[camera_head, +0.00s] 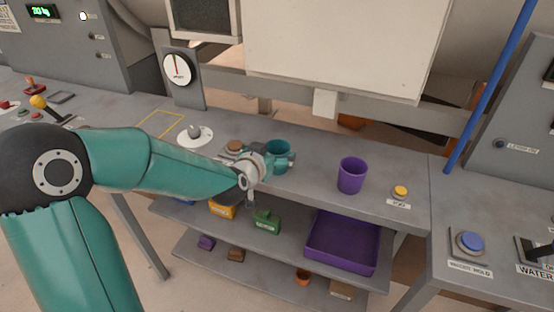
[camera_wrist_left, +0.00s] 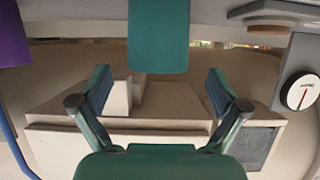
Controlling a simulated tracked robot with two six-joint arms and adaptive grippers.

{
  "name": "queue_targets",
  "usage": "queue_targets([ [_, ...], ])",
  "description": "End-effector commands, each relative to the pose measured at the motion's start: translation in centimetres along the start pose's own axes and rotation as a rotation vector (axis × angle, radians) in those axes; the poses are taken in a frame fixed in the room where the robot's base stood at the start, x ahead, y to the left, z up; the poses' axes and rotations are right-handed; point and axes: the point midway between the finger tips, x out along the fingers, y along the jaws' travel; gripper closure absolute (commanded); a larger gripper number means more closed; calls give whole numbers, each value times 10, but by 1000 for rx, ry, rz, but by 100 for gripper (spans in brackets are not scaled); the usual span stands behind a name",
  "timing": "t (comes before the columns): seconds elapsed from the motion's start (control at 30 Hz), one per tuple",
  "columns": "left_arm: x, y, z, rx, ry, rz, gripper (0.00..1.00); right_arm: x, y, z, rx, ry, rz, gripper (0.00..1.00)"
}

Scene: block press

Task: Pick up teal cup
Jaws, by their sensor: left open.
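The teal cup (camera_head: 279,148) stands upright on the grey workbench, left of a purple cup (camera_head: 351,175). My left gripper (camera_head: 283,163) is at the teal cup's near side and partly covers its lower part. In the left wrist view the teal cup (camera_wrist_left: 158,36) is at the top middle. There my left gripper (camera_wrist_left: 160,82) is open, with one finger to each side of the cup's line and gaps beside the cup. Nothing is held. My right gripper is not in view.
A brown round button (camera_head: 235,146) and a white disc with a grey knob (camera_head: 195,134) lie left of the teal cup. A yellow button (camera_head: 400,191) is at the right. A shelf below holds a purple tray (camera_head: 341,262). The bench between the two cups is clear.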

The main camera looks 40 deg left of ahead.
Motion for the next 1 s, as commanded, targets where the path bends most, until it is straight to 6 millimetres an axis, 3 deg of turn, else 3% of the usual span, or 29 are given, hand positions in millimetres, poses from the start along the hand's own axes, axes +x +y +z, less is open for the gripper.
queue_targets([
  [0.3,38,3,3,0,-1,2,2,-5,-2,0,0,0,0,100],
  [0.57,40,4,3,1,0,2,2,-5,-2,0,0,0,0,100],
  [0.9,40,4,3,1,0,3,58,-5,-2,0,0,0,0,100],
  [1.0,40,4,3,1,0,3,62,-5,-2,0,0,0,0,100],
])
